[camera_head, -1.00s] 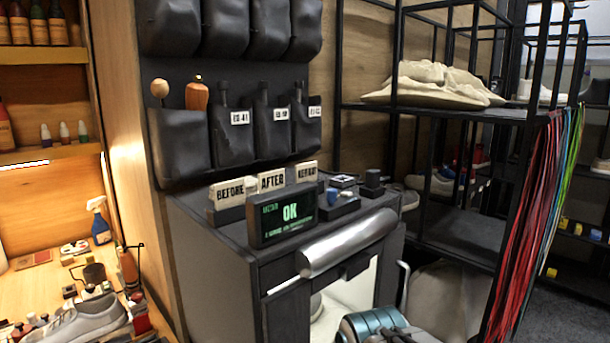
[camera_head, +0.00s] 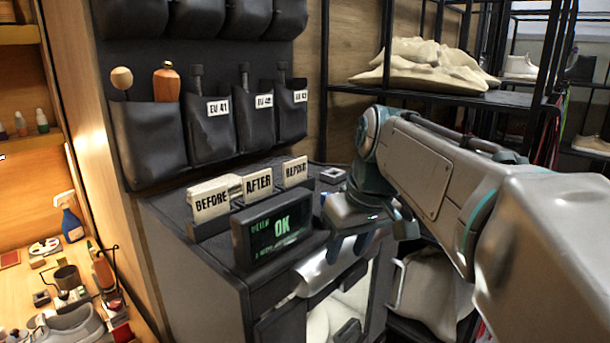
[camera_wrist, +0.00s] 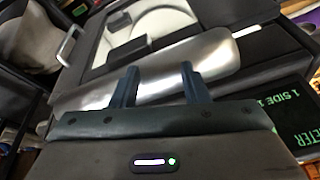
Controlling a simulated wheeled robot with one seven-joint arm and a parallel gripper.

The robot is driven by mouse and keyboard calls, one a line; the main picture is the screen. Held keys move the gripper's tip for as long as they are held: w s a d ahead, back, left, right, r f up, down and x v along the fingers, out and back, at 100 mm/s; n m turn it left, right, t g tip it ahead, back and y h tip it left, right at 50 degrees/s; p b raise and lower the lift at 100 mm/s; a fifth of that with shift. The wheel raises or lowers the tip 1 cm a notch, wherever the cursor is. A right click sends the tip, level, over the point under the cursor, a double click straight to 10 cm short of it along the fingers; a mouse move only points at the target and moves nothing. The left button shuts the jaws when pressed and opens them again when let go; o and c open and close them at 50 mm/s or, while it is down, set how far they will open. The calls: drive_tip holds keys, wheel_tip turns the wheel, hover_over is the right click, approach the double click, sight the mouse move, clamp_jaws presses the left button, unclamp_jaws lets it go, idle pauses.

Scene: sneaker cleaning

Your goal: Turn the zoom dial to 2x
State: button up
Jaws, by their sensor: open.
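My gripper (camera_head: 349,245) hangs over the front edge of the dark cabinet, in front of and above the silver rounded bar (camera_head: 312,276). Its two blue-grey fingers are apart, with nothing between them. In the wrist view, the gripper (camera_wrist: 159,76) points toward the same silver bar (camera_wrist: 200,58). I cannot pick out a zoom dial for certain in any view. My arm and gripper hide much of the right part of the cabinet top in the head view. A small dark device (camera_head: 333,175) with a pale top shows at the back there.
Black pockets (camera_head: 212,138) hang behind. A metal rack (camera_head: 440,108) with beige cloth stands right. A workbench with a sneaker (camera_head: 68,328) is left.

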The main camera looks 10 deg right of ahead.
drive_tip(key=w+d+r+n+y+p, duration=0.1)
drive_tip(key=w+r+n+p, duration=0.15)
drive_tip(key=r, duration=0.65)
drive_tip(key=w+d+r+n+p, duration=0.1)
drive_tip(key=w+d+r+n, duration=0.15)
drive_tip(key=r, duration=0.75)
drive_tip(key=x, duration=0.4)
drive_tip(key=a+x, duration=0.1)
drive_tip(key=x, duration=0.4)
drive_tip(key=b+x, duration=0.1)
drive_tip(key=x, duration=0.4)
drive_tip(key=shift+w+a+r, duration=0.15)
drive_tip(key=shift+w+r, duration=0.15)
drive_tip(key=shift+w, duration=0.05)
clamp_jaws()
